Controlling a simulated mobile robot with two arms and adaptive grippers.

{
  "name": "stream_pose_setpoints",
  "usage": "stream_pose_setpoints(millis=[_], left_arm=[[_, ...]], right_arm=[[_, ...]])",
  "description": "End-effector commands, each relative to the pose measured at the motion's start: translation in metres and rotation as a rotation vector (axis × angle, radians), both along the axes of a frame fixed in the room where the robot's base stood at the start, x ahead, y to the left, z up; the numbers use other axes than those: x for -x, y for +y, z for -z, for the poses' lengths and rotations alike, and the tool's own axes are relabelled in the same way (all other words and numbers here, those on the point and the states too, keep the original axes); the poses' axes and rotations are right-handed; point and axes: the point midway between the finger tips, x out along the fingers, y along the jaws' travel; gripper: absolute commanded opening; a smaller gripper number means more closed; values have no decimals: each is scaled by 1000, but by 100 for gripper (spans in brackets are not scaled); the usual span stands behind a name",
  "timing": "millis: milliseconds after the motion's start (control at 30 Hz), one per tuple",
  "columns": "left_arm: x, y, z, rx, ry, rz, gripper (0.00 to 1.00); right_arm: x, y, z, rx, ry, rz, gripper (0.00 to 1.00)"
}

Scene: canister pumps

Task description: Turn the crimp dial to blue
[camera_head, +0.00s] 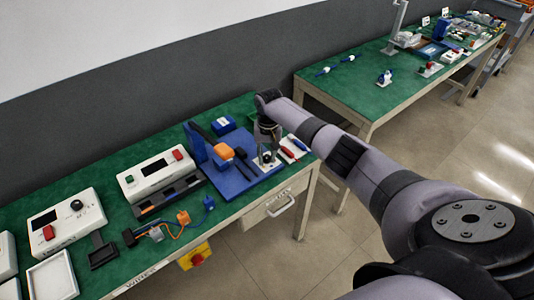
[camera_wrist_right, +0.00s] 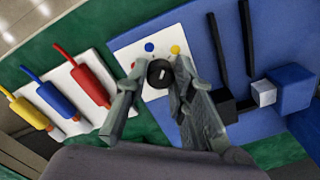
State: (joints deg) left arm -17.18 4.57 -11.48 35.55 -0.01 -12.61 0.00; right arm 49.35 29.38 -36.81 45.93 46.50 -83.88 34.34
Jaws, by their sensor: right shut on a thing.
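The crimp dial (camera_wrist_right: 160,73) is a black round knob with a short white mark, on a white plate (camera_wrist_right: 126,55) fixed to a blue base. The plate has a blue dot (camera_wrist_right: 150,47), a yellow dot (camera_wrist_right: 175,49) and a partly hidden red dot near the left finger. The white mark leans toward the upper right; which dot it points at is hard to tell. My right gripper (camera_wrist_right: 158,82) is shut on the dial, one finger on each side. In the head view my right gripper (camera_head: 266,140) comes down from above onto the dial (camera_head: 266,157). My left gripper is not in view.
The blue base (camera_head: 233,182) carries a crimp tool with an orange part (camera_head: 224,151) and black handles beside the dial. Yellow, blue and red-handled tools (camera_wrist_right: 90,86) lie close by on white holders. White boxes (camera_head: 160,172) stand left on the green bench.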

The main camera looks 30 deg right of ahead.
Motion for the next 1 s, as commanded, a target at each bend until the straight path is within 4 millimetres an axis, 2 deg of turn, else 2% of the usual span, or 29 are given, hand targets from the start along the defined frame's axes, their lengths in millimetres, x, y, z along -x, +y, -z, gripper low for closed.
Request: stream_pose_setpoints(millis=[500, 733, 1000], left_arm=[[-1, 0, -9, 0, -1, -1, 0], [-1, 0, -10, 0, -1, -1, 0], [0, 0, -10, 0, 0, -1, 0]], right_arm=[[-1, 0, -1, -1, -2, -460, 0], [-1, 0, -1, -2, -2, -600, 0], [-1, 0, -1, -1, -2, -682, 0]])
